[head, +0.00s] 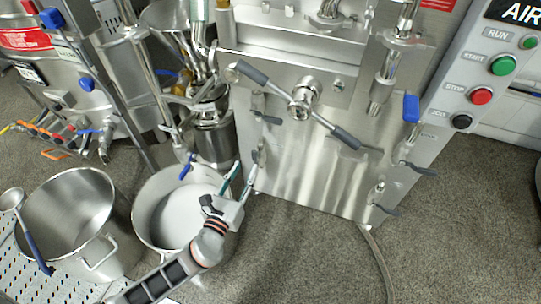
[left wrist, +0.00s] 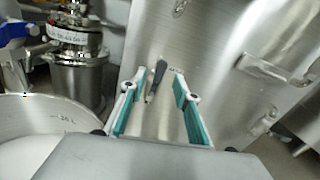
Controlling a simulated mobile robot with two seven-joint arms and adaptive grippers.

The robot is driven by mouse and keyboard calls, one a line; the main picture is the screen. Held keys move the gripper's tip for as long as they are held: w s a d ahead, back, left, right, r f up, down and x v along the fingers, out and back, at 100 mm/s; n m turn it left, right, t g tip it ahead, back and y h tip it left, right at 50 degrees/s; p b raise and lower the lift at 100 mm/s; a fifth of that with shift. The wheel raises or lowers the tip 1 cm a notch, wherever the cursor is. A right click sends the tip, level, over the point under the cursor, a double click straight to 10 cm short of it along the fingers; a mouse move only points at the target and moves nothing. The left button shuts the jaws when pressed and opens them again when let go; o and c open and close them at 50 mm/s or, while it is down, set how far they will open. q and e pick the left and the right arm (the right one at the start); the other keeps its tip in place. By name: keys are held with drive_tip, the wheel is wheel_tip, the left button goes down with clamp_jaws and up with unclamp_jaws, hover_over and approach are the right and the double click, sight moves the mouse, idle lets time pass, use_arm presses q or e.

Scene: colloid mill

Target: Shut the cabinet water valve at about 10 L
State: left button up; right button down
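The steel cabinet (head: 310,175) carries several small valves with dark levers. One dark lever (left wrist: 158,72) shows between the fingers of my left gripper in the left wrist view, apart from both. Its valve on the cabinet's left edge is mostly hidden behind the fingers in the head view. My left gripper (head: 244,168) is open, its teal-padded fingers (left wrist: 153,88) pointing at the cabinet face. A steel pot (head: 143,225) holding white liquid (head: 187,208) stands below the gripper. My right gripper is out of view.
A blue-handled tap (head: 187,166) is over the filled pot, beside a steel canister (head: 214,140). A long two-armed handle (head: 303,104) crosses the cabinet front. Open floor (head: 460,220) lies right.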

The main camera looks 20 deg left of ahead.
sight(254, 155)
use_arm(q)
drive_tip(key=shift+m, duration=0.6)
drive_tip(key=w, duration=0.3)
drive_tip(key=w+b, duration=0.1)
drive_tip(key=w, duration=0.2)
drive_tip(key=shift+w+d+f, duration=0.15)
drive_tip(key=shift+w+d, duration=0.05)
drive_tip(key=shift+w, duration=0.85)
clamp_jaws()
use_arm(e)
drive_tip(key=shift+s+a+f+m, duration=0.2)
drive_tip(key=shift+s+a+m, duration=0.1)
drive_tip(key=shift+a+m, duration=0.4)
